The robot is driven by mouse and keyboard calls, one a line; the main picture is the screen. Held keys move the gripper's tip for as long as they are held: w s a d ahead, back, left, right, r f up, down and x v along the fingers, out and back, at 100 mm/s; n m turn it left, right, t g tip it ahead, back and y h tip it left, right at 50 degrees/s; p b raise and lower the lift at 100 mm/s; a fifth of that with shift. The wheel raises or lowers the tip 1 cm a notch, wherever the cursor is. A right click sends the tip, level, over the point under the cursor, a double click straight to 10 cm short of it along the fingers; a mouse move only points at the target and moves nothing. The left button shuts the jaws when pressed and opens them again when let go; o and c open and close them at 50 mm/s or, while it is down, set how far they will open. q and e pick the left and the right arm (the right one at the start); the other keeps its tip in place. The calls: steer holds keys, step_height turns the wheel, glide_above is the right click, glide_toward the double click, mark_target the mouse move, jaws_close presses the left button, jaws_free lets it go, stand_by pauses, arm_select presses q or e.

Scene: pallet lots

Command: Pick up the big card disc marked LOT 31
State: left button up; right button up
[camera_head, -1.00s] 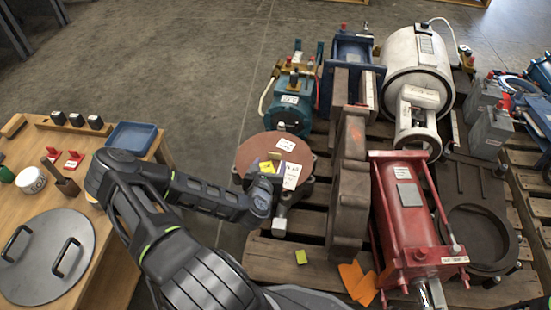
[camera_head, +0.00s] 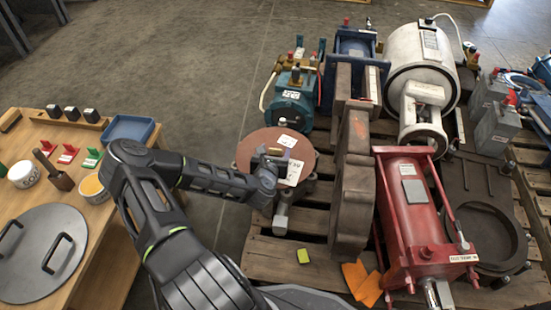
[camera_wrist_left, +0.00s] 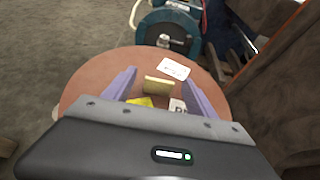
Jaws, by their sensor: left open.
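A big brown disc (camera_head: 250,152) lies on top of a piece of equipment at the pallet's near left corner. It fills the middle of the left wrist view (camera_wrist_left: 90,87). A white label (camera_wrist_left: 174,69), a small upright tan tab (camera_wrist_left: 158,86) and a yellow piece (camera_wrist_left: 140,102) show on it. Another white label (camera_head: 293,172) is partly hidden; I cannot read the lot number. My left gripper (camera_head: 270,157) is over the disc, open and empty. In the left wrist view its lilac fingers stand either side of the tab, apart from it. My right gripper is not in view.
A dark upright casting (camera_head: 352,180) and a red cylinder unit (camera_head: 420,215) stand right of the disc. A teal motor (camera_head: 290,104) stands behind it. A wooden table (camera_head: 92,215) with a grey lid (camera_head: 40,255) is at left. Open floor lies between.

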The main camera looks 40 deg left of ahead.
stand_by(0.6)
arm_select(q)
jaws_close()
stand_by(0.5)
